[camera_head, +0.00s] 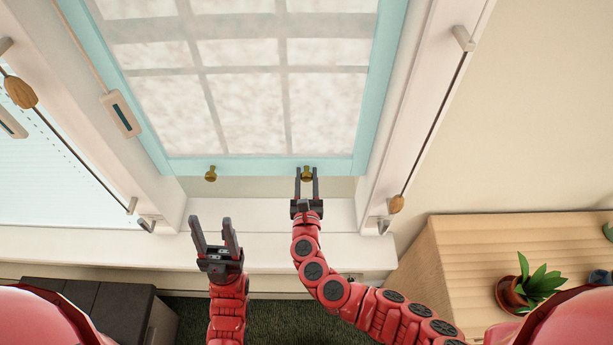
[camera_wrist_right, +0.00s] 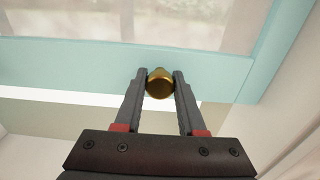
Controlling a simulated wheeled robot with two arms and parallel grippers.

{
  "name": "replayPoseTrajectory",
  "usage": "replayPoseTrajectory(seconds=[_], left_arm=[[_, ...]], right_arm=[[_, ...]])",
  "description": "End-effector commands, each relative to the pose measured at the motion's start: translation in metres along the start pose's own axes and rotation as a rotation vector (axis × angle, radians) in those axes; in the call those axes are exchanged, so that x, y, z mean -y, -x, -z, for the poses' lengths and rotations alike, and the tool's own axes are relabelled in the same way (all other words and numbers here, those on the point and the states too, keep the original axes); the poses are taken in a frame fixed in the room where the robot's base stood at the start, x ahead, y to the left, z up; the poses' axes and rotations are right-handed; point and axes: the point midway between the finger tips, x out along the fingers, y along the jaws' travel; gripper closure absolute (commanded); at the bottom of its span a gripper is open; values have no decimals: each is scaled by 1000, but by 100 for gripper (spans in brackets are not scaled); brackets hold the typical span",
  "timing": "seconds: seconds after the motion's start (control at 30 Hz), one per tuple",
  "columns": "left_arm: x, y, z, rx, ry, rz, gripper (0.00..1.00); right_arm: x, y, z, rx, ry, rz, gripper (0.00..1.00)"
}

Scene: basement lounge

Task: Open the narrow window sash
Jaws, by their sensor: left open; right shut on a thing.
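The narrow window sash (camera_head: 273,166) has a light blue frame around cloudy panes with pale bars. A gap shows between its bottom rail and the white sill. Two brass knobs sit on the bottom rail: a left knob (camera_head: 210,174) and a right knob (camera_head: 307,173). My right gripper (camera_head: 307,172) is shut on the right knob; in the right wrist view the brass knob (camera_wrist_right: 160,84) sits between both fingertips. My left gripper (camera_head: 213,222) is open and empty, below and apart from the left knob.
The white sill (camera_head: 255,216) runs below the sash. Cords with wooden pulls (camera_head: 397,203) hang on both sides. A wooden cabinet (camera_head: 450,265) with a potted plant (camera_head: 530,285) stands at right. A dark box-like piece (camera_head: 95,305) stands at lower left.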

Motion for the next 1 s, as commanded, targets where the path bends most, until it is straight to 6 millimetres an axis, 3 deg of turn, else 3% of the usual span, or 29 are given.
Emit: replayPoseTrajectory(seconds=[0.17, 0.2, 0.33, 0.73, 0.87, 1.0], left_arm=[[0, 0, 0, 0, 0, 0, 46], [0, 0, 0, 0, 0, 0, 46], [0, 0, 0, 0, 0, 0, 46], [0, 2, 0, 0, 0, 0, 46], [0, 7, -1, 0, 0, 0, 46], [-1, 16, -3, 0, 0, 0, 46]], right_arm=[[0, 0, -2, 5, 0, 1, 100], [0, 0, -2, 5, 0, 1, 57], [0, 0, -1, 3, 0, 0, 34], [-1, 4, 0, 2, -1, -3, 32], [-2, 20, 2, 2, -3, -7, 32], [-2, 49, 4, 0, -1, -8, 32]])
